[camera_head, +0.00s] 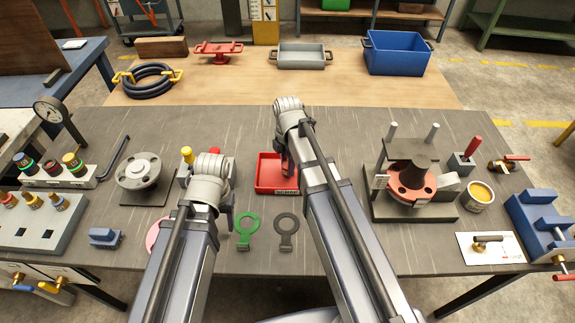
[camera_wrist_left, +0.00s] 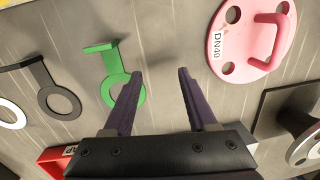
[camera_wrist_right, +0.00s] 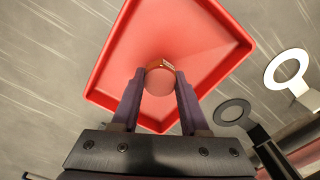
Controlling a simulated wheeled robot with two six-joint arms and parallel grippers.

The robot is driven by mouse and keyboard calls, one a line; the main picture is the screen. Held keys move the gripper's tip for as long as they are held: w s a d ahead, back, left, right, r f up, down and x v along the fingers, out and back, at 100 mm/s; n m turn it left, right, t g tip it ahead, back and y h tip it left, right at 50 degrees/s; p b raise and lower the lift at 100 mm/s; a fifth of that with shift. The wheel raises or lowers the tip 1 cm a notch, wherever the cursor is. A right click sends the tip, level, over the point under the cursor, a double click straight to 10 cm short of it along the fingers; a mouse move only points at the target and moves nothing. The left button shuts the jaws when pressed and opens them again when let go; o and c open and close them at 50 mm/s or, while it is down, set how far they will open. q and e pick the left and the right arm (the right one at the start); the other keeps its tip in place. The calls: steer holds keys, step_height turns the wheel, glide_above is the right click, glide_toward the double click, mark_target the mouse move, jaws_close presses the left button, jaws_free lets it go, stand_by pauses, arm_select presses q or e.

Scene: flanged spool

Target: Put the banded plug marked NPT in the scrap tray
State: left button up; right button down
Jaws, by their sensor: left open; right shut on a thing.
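My right gripper (camera_wrist_right: 163,76) is shut on a round plug (camera_wrist_right: 159,84) with a reddish end face and an orange-brown edge bearing small lettering I cannot read. The gripper holds it over the red tray (camera_wrist_right: 209,21); the right wrist view does not show whether it touches the floor. In the head view the red tray (camera_head: 263,162) sits mid-table under my right wrist, with a label on its front that is too small to read. My left gripper (camera_wrist_left: 158,72) is open and empty above the table, between a green ring tag (camera_wrist_left: 100,47) and a pink DN40 disc (camera_wrist_left: 238,68).
A rack with several banded plugs (camera_head: 52,168) stands at the left, with a grey block of plugs (camera_head: 40,225) before it. A dark ring tag (camera_head: 286,228) lies in front of the tray. A flanged spool (camera_head: 411,180) stands right.

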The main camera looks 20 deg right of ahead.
arm_select(q)
steer(key=shift+f, duration=0.1)
arm_select(e)
steer(key=shift+c, duration=2.1)
jaws_free()
steer(key=shift+f, duration=0.1)
step_height(320, 180, up, 12)
steer(key=p, duration=1.2)
arm_select(q)
step_height(320, 180, up, 12)
arm_select(e)
steer(key=s+a+m+h, duration=0.1)
steer(key=s+a+m, duration=0.9)
steer(key=s+m, duration=0.5)
steer(key=shift+s+a+r+m, duration=0.2)
steer(key=shift+a+m, duration=0.15)
steer(key=shift+m, duration=0.65)
